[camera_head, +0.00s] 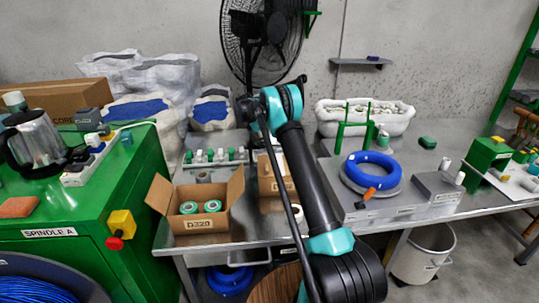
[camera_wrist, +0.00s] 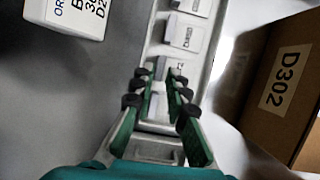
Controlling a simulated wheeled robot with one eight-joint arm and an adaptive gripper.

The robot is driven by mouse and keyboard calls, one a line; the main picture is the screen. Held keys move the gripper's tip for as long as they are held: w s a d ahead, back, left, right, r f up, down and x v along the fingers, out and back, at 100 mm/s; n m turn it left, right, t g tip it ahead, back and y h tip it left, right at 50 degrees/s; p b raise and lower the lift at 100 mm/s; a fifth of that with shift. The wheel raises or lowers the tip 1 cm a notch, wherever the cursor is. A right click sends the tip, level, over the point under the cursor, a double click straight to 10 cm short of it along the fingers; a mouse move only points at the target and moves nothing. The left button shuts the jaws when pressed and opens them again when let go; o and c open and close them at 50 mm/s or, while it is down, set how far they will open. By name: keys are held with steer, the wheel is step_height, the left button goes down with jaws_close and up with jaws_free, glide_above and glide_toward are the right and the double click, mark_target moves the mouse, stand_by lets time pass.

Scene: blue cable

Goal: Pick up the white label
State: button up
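In the wrist view, a pale rail (camera_wrist: 205,70) runs up the picture and carries several small white label pieces in grey holders. One white label (camera_wrist: 184,37) with dark print lies beyond my fingertips. Another white piece (camera_wrist: 158,103) shows between my green fingers, partly hidden by them. My gripper (camera_wrist: 158,88) is open, with its dark-tipped fingers on either side of that piece; I cannot tell whether they touch it. In the head view, a row of white and green pieces (camera_head: 215,155) stands on the bench, left of my arm. My gripper cannot be made out there.
A cardboard box marked D302 (camera_wrist: 285,85) stands close right of the rail; a white printed block (camera_wrist: 65,14) is at upper left. In the head view, an open box marked D320 (camera_head: 202,224), a blue cable coil (camera_head: 371,168) and a white basin (camera_head: 365,120) occupy the bench.

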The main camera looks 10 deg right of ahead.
steer(key=x, duration=0.2)
steer(key=shift+d+f, duration=0.2)
steer(key=shift+f, duration=0.15)
jaws_close()
steer(key=shift+r, duration=0.1)
